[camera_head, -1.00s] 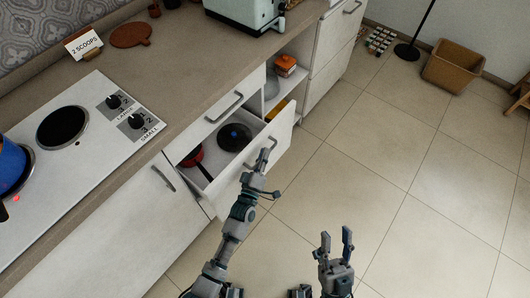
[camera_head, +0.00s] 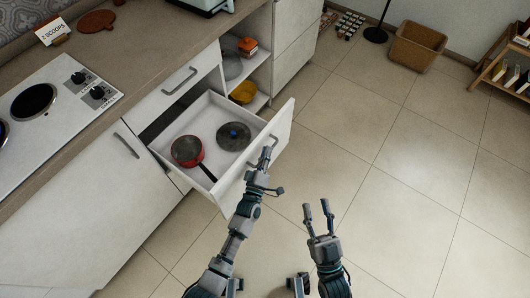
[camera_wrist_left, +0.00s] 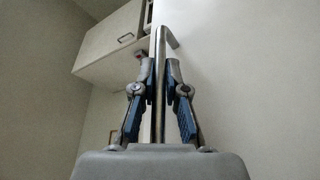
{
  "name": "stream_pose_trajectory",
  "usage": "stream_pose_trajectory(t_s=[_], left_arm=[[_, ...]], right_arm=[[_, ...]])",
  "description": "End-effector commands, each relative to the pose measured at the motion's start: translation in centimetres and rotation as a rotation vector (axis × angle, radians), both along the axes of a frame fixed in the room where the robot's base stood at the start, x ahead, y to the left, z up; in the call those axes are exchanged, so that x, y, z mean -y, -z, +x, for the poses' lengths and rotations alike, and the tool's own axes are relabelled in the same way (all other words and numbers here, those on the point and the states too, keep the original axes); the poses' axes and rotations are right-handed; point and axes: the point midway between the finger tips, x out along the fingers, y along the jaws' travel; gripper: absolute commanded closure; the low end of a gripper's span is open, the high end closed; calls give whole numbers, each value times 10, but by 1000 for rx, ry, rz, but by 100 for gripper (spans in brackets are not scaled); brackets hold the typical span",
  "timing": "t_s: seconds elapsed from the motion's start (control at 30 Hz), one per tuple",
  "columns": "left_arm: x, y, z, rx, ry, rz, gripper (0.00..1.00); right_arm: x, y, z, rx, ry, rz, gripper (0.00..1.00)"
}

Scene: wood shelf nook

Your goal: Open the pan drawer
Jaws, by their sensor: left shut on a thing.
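The pan drawer (camera_head: 205,120) stands well out of the cabinet in the head view. Inside it lie a red pan (camera_head: 187,150) with a dark handle and a dark lid (camera_head: 233,136) with a blue knob. My left gripper (camera_head: 265,158) is at the drawer's front, shut on the drawer handle (camera_head: 272,146). In the left wrist view the fingers close on both sides of the metal handle bar (camera_wrist_left: 159,80). My right gripper (camera_head: 318,208) is open and empty, above the floor to the right of the left arm.
A closed drawer with a handle (camera_head: 180,82) is above the pan drawer. Open shelves beside it hold a yellow bowl (camera_head: 243,92) and an orange-topped jar (camera_head: 248,46). The stove (camera_head: 62,100) is on the counter at left. The floor at right is clear up to a brown bin (camera_head: 418,46).

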Motion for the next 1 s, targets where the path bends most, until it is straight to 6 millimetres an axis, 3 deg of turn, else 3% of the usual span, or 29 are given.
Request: stream_pose_trajectory(t_s=[0.03,0.57,0.6,0.67,1.0], left_arm=[[1,8,-3,-17,2,6,100],[4,10,-4,-18,1,10,100],[4,10,-4,-18,1,10,78],[5,10,-4,-16,1,11,63],[4,4,-7,-6,-1,7,63]], right_arm=[[1,1,0,-6,1,-1,60],[4,5,2,-23,1,-3,60],[4,5,2,-23,0,-3,60],[4,5,2,-23,0,-3,60],[3,2,0,-16,-1,-2,60]])
